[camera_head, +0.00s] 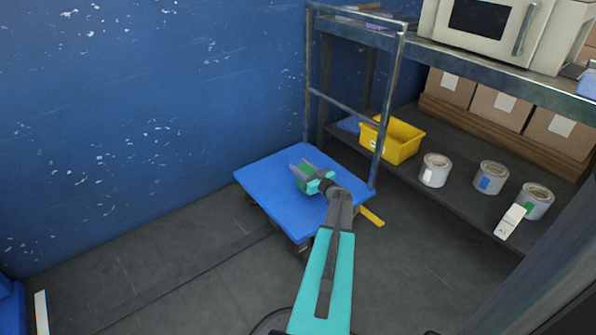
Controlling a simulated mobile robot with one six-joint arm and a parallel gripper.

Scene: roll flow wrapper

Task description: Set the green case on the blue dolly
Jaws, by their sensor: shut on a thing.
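The blue dolly (282,203) stands on the floor beside the wall, with a grey metal push handle at its right side. My gripper (307,168) is over the dolly's deck, its fingers shut on the small green case (303,182). The case is partly hidden by the fingers and wrist. From this one view I cannot tell whether the case touches the deck or hangs just above it. The rest of the deck is bare.
A metal shelf (475,62) stands at the right with a microwave (484,22) on top. Its lower level holds a yellow bin (402,143), cardboard boxes (496,106) and several cans (434,170).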

